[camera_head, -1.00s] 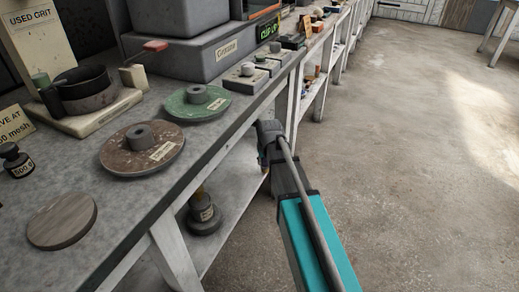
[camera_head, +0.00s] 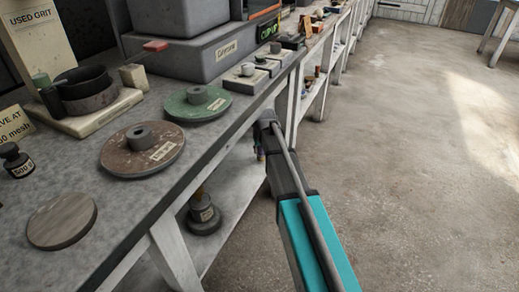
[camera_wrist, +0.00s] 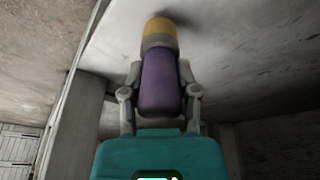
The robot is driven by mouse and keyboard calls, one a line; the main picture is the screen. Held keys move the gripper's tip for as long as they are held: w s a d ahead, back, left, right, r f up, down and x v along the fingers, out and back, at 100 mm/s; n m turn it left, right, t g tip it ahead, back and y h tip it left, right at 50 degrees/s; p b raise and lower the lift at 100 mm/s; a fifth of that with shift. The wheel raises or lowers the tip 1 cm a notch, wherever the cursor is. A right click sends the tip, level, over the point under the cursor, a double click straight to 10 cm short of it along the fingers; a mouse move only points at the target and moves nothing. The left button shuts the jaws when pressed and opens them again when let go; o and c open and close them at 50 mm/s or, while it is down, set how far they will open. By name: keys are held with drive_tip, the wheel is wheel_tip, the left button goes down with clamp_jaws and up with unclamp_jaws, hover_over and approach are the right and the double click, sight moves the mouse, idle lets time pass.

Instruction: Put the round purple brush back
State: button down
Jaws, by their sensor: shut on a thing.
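The round purple brush (camera_wrist: 160,82) is between the fingers of my gripper (camera_wrist: 159,88) in the wrist view. It has a purple body, a grey band and a yellow-orange end. My gripper is shut on the purple body. The yellow end points away from the wrist, close to a pale surface (camera_wrist: 235,50); I cannot tell whether it touches. In the head view my arm's end (camera_head: 266,135) is at the front edge of the workbench (camera_head: 130,225), beside the gap above the lower shelf (camera_head: 225,235). The brush is mostly hidden there.
On the bench are a brown disc (camera_head: 118,158), a green disc (camera_head: 178,108), a wooden disc (camera_head: 60,222) and a grey bin (camera_head: 205,58). A dark weight (camera_head: 205,215) stands on the lower shelf. A bench leg (camera_head: 172,255) is at the left. The floor (camera_head: 420,150) to the right is clear.

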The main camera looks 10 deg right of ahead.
drive_tip(key=shift+w, duration=1)
drive_tip(key=shift+w+f+b, duration=0.1)
drive_tip(key=shift+f+b, duration=0.7)
drive_tip(key=shift+f, duration=0.05)
drive_tip(key=shift+f, duration=0.1)
drive_tip(key=shift+c, duration=1.8)
unclamp_jaws()
drive_tip(key=shift+r, duration=0.25)
drive_tip(key=shift+p+v, duration=0.75)
drive_tip(key=shift+p, duration=0.1)
drive_tip(key=s, duration=1.2)
drive_tip(key=shift+d+f, duration=0.2)
drive_tip(key=shift+s, duration=0.1)
